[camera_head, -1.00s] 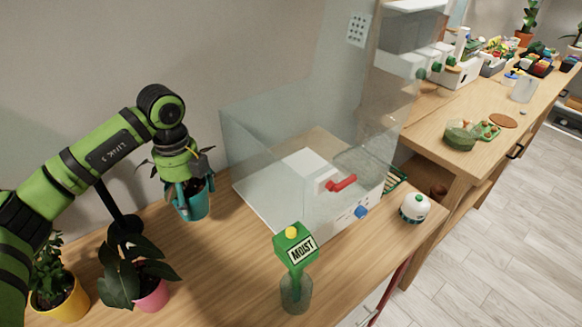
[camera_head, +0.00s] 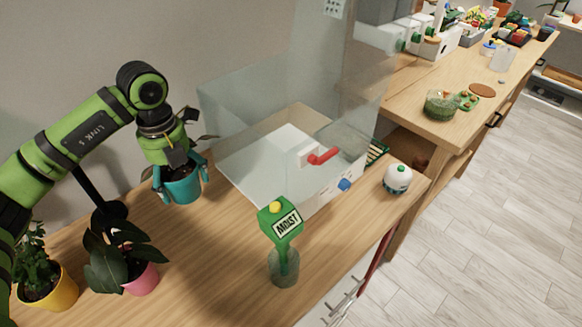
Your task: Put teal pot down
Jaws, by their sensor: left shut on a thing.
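The teal pot (camera_head: 184,188) holds dark soil and a plant whose leaves are mostly hidden behind my gripper. My left gripper (camera_head: 181,180) comes down over it from above, with a teal finger on each side, and is shut on it. The pot is upright over the left part of the wooden table (camera_head: 205,265). I cannot tell for sure whether its base touches the wood. My right gripper is not in view.
A pink pot (camera_head: 143,280) and a yellow pot (camera_head: 62,292) with plants stand at the left. A clear-walled box (camera_head: 240,150) stands right of the teal pot. A green MOIST sign (camera_head: 280,222) in a glass and a white round jar (camera_head: 397,178) are nearer the front. Bare wood lies between.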

